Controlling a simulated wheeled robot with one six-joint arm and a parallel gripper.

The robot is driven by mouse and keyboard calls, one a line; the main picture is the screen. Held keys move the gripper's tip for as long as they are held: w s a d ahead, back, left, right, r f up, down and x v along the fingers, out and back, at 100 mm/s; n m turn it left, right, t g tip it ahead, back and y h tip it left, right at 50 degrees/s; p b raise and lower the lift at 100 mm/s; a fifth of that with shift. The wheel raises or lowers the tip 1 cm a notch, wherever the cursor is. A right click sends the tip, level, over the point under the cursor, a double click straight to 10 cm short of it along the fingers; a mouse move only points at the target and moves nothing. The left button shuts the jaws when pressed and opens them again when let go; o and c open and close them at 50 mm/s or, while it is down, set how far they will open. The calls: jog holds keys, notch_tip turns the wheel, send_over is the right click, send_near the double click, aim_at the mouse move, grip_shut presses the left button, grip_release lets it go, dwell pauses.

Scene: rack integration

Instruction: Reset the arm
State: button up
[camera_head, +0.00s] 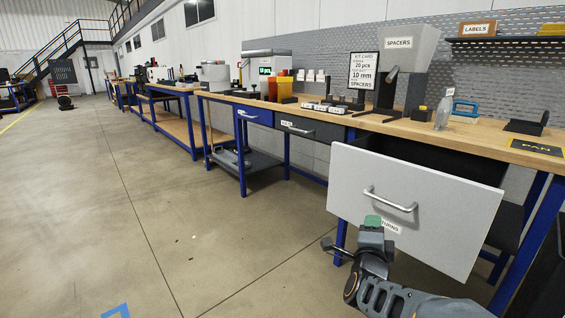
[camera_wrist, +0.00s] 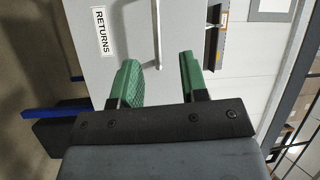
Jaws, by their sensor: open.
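My gripper (camera_wrist: 158,80) is open and empty in the wrist view, its two green fingers spread apart. In the head view my gripper (camera_head: 373,222) is low at the front right, in front of the pulled-out white drawer (camera_head: 450,213) with the label RETURNS. The drawer's silver handle (camera_head: 390,200) is just above and to the right of the green fingertips in the head view. In the wrist view the handle (camera_wrist: 156,40) lies beyond the fingers, seen between them. I cannot tell the exact gap, but the fingers do not close around the handle.
A workbench (camera_head: 445,136) runs along the wall, with a spacer dispenser (camera_head: 405,55), a clear bottle (camera_head: 444,110), a kit card sign (camera_head: 362,72) and orange bins (camera_head: 284,86) on it. A dark drawer (camera_head: 308,127) and a blue drawer (camera_head: 255,115) look shut.

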jog(key=s+a+r+n+g+y+p, duration=0.2)
jog(key=a+r+n+g+y+p, duration=0.15)
jog(key=r+n+p, duration=0.4)
jog(key=s+a+r+n+g+y+p, duration=0.25)
jog(key=a+r+n+y+p, duration=0.25)
jog(key=r+p, duration=0.6)
jog(key=s+r+n+g+p, duration=0.7)
jog(key=s+p, duration=0.6)
jog(key=p, duration=0.4)
notch_tip(320, 180, up, 3)
jog(key=shift+a+f+n+g, duration=0.2)
jog(key=shift+n+g, duration=0.1)
jog(key=shift+n, duration=0.55)
jog(key=shift+d+h, duration=0.1)
jog(key=shift+h, duration=0.15)
